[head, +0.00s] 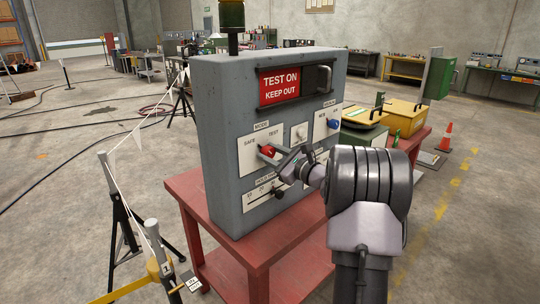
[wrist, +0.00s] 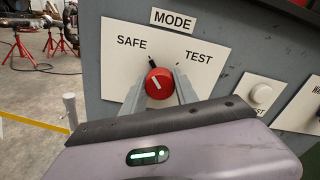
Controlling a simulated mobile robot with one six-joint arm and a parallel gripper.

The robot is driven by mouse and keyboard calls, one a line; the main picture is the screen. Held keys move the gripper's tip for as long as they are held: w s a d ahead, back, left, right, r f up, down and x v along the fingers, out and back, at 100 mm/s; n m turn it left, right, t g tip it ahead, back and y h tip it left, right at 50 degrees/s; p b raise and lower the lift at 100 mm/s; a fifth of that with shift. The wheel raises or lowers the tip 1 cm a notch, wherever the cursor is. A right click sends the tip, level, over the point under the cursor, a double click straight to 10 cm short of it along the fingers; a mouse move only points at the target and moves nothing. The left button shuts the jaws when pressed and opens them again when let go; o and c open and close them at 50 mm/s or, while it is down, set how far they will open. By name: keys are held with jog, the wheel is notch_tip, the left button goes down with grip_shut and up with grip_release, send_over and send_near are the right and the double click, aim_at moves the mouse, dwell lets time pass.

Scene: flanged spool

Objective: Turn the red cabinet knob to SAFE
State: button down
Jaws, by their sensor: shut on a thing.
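The red knob (head: 267,151) is on the white MODE plate of the grey cabinet (head: 222,150). In the wrist view the knob (wrist: 158,84) has a short white line on its face, and a small black pointer at its top leans up and left. The pointer's tip lies between the SAFE label (wrist: 132,41) and the TEST label (wrist: 199,57), nearer SAFE. My gripper (head: 272,157) is shut on the knob, one finger on each side of it, as the wrist view (wrist: 160,88) also shows. The fingers partly cover the knob's lower sides.
A white button (wrist: 261,93) and a blue knob (head: 333,123) are to the right on the panel. A black slider (head: 279,194) is below. The cabinet stands on a red table (head: 195,195). A barrier post (head: 152,232) stands at the left front.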

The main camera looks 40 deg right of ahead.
jog(key=c, duration=0.9)
grip_release()
jog(key=shift+c, duration=0.2)
jog(key=s+d+p, duration=0.1)
jog(key=s+p, duration=0.1)
jog(key=s, duration=1.5)
jog(key=shift+s+d, duration=0.15)
jog(key=shift+s, duration=0.05)
